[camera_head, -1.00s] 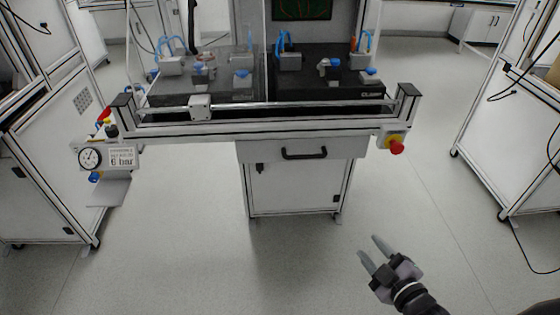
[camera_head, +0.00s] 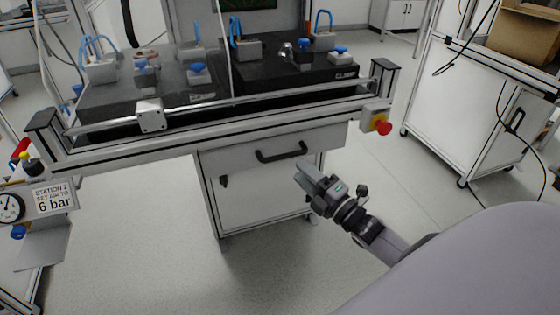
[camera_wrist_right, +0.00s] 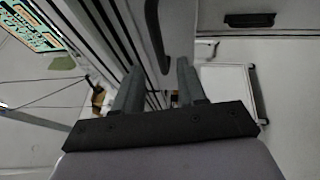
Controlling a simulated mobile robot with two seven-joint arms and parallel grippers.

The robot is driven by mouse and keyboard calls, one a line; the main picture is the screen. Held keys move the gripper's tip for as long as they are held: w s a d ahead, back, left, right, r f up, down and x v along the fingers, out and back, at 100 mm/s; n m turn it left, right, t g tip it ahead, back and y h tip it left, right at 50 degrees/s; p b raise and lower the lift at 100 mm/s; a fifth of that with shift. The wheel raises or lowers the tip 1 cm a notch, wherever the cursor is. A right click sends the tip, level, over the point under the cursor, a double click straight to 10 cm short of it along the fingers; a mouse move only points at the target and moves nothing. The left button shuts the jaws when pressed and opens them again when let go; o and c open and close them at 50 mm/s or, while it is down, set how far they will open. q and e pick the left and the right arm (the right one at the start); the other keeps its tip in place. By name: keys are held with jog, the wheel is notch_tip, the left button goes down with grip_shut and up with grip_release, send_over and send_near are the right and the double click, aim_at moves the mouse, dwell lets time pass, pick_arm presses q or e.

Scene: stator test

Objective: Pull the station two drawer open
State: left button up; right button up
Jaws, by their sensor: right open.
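The station two drawer (camera_head: 330,137) is a light grey front under the bench's front rail, and it looks closed. Its black bar handle (camera_head: 281,151) runs across the middle of the front. My right gripper (camera_head: 308,174) is open and empty, below and right of the handle in the head view, apart from it. In the right wrist view, the two fingers of my right gripper (camera_wrist_right: 158,66) stand apart. A dark curved bar, which looks like the handle (camera_wrist_right: 155,35), shows beyond the gap between them. My left gripper is not in view.
A red emergency button (camera_head: 383,128) on a yellow box sits at the rail's right end. A gauge (camera_head: 10,207) and a 6 bar sign (camera_head: 53,199) are at the left. A cabinet door (camera_head: 262,196) is below the drawer. Floor (camera_head: 290,270) is clear in front.

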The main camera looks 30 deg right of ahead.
aim_at(288, 160)
jog(key=shift+b+x, duration=0.35)
jog(key=shift+x, duration=2.7)
grip_shut()
